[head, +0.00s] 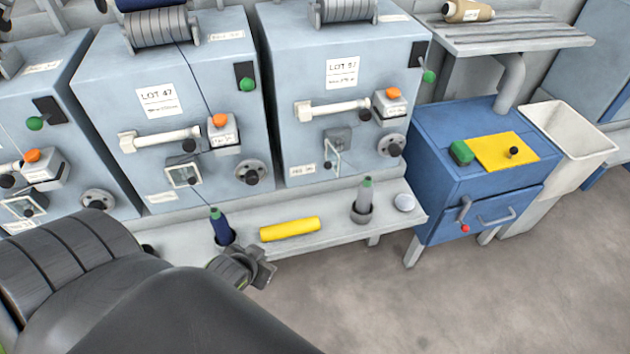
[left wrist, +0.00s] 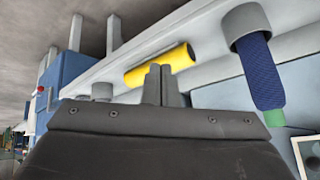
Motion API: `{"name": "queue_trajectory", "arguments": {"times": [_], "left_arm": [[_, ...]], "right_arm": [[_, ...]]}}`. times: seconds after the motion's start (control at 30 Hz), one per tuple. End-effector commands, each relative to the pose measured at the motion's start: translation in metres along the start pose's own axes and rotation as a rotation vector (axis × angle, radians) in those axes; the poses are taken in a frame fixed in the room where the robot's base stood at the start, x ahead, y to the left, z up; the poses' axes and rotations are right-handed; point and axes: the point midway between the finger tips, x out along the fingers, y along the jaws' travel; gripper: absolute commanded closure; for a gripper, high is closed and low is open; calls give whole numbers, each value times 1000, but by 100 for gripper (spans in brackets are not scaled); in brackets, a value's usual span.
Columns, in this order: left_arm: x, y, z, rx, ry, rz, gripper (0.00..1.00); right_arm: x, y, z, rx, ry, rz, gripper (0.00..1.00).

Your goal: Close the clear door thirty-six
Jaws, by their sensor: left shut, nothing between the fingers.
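A small clear door (head: 334,158) on the right grey machine stands swung out at an angle from its dark grey recess. The clear door (head: 183,176) on the middle machine looks flush in its white frame, and another framed one (head: 22,208) is on the left machine. The small plates beside them are too small to read, so I cannot tell which is thirty-six. My left gripper (head: 262,268) is shut and empty, low in front of the shelf. In the left wrist view its fingers (left wrist: 161,84) are together, and a framed door (left wrist: 311,155) shows at lower right.
The shelf (head: 390,213) below the machines holds a yellow roll (head: 290,229), a blue bobbin (head: 221,226) in a cup and a grey bobbin (head: 363,197). A blue cabinet (head: 470,185) and white bin (head: 575,135) stand right. Floor in front is clear.

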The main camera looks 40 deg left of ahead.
Motion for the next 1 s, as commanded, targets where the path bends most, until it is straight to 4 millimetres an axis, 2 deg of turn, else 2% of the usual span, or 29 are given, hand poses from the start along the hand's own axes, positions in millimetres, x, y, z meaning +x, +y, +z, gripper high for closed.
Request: {"name": "queue_trajectory", "arguments": {"times": [0.2,0.5,0.73,1.0], "left_arm": [[10,-14,-47,-21,273,8,100],[18,-25,-99,-27,655,117,100],[12,-31,-118,-7,911,279,100],[-4,-37,-120,24,1103,476,100]], "right_arm": [[6,0,-1,0,-2,1,100],[7,0,-2,0,-2,1,100],[8,0,-2,0,-2,1,100],[8,0,-2,0,-2,1,100]]}}
